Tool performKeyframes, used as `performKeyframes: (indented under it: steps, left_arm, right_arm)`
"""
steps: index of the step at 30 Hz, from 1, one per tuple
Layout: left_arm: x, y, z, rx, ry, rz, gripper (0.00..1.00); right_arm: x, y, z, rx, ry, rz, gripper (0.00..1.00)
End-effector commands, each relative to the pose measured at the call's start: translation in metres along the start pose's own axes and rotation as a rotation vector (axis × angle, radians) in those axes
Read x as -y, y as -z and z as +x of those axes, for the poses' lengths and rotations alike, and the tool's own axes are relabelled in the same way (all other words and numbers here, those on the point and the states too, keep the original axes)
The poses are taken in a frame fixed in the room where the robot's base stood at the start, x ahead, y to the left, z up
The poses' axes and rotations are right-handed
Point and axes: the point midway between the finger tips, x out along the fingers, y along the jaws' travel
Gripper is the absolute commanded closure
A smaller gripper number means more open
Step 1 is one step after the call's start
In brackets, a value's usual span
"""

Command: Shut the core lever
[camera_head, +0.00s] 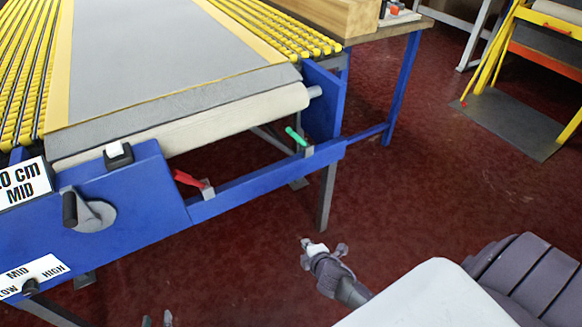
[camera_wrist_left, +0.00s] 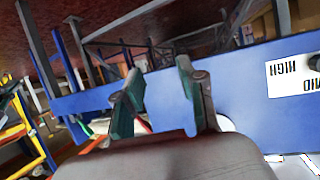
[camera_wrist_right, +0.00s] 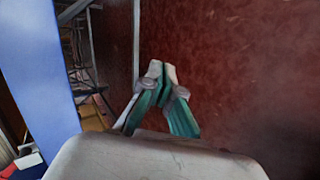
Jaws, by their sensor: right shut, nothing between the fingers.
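A red lever (camera_head: 188,180) and a green lever (camera_head: 297,137) are fixed on the lower blue rail of the machine, below the pale roll (camera_head: 220,118). I cannot tell which is the core lever. The red one lies slanted near the blue side panel; the green one tilts up to the left near the far post. My right gripper (camera_head: 316,246) is shut and empty over the floor, apart from both levers; its fingertips meet in the right wrist view (camera_wrist_right: 157,70). My left gripper (camera_head: 157,319) barely shows at the bottom edge; it is open and empty in the left wrist view (camera_wrist_left: 158,68).
The blue front panel (camera_head: 140,205) carries a black-handled crank (camera_head: 72,208) and a MID/LOW/HIGH sign (camera_head: 32,276). A blue-legged table (camera_head: 400,90) stands behind. A yellow rack (camera_head: 490,50) is at the upper right. The red floor between is clear.

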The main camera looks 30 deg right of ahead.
Motion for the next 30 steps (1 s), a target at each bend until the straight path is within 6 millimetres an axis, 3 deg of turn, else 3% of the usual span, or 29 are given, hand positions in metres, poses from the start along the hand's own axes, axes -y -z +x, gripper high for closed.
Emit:
performKeyframes:
  steps: [1, 4, 9, 12, 19, 30]
  left_arm:
    - [-0.002, 0.016, 0.007, -0.100, -0.003, 0.000, 0.60]
    - [-0.004, 0.073, -0.002, -0.283, -0.008, -0.001, 0.60]
    - [-0.008, 0.152, -0.043, -0.557, -0.014, -0.006, 0.60]
    - [-0.009, 0.184, -0.071, -0.677, -0.017, -0.008, 0.60]
    - [-0.009, 0.219, -0.109, -0.809, -0.019, -0.011, 0.60]
    - [-0.009, 0.223, -0.112, -0.816, -0.019, -0.011, 0.60]
  right_arm:
    - [-0.018, 0.004, 0.017, -0.006, -0.090, -0.080, 1.00]
    - [-0.071, 0.012, 0.019, 0.006, -0.257, -0.242, 1.00]
    - [-0.147, 0.026, -0.002, 0.070, -0.515, -0.467, 1.00]
    - [-0.178, 0.032, -0.020, 0.116, -0.629, -0.559, 1.00]
    - [-0.210, 0.038, -0.048, 0.179, -0.751, -0.652, 1.00]
    - [-0.214, 0.039, -0.050, 0.183, -0.758, -0.656, 1.00]
